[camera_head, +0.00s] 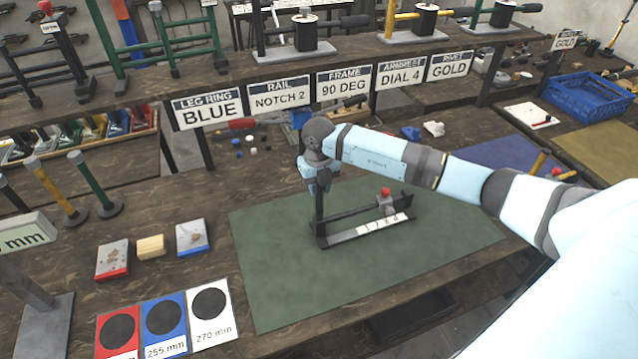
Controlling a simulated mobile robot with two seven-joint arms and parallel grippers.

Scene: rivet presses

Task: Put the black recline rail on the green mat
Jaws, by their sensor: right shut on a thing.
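The black recline rail (345,233) is over the middle of the green mat (290,290). It is a long flat bar with an upright post at its left end, a white label strip on its front, and a grey block with a red knob near its right end. It lies level, at or very close to the mat surface; I cannot tell whether there is a small gap. My right gripper (319,186) points down at the post and is shut on the rail there. My arm comes in from the right. My left gripper is not in view.
Red, blue and white cards (163,318) lie left of the mat, with small blocks (150,247) behind them. Green and gold posts (95,185) stand at the left. A signed shelf (284,94) runs across the back. A blue crate (590,97) is at the far right.

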